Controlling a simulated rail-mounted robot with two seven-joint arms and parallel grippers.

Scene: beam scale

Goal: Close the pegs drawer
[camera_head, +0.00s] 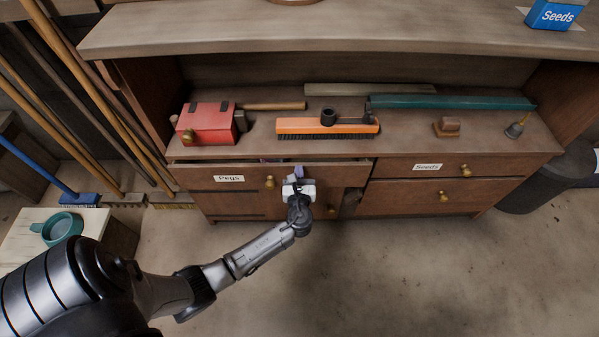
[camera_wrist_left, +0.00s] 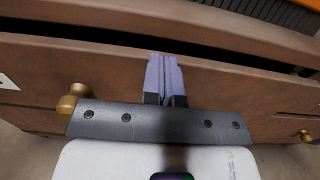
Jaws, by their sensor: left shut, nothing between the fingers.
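The pegs drawer (camera_head: 330,174) is the upper left drawer of the wooden cabinet, with a "Pegs" label (camera_head: 229,178) and a brass knob (camera_head: 270,181). It stands a little open, with a dark gap above its front. In the left wrist view, the drawer front (camera_wrist_left: 230,92) fills the middle, with its knob (camera_wrist_left: 72,98) at left. My left gripper (camera_head: 298,172) is shut and empty, its pale purple fingers (camera_wrist_left: 165,78) at the drawer front, right of the knob. I cannot tell whether they touch it. My right gripper is out of view.
The closed-looking seeds drawer (camera_head: 480,167) is at right. A red box (camera_head: 207,122), an orange brush (camera_head: 325,127) and a green bar (camera_head: 450,102) lie on the shelf above. A small table with a teal mug (camera_head: 62,228) stands at left. The floor in front is clear.

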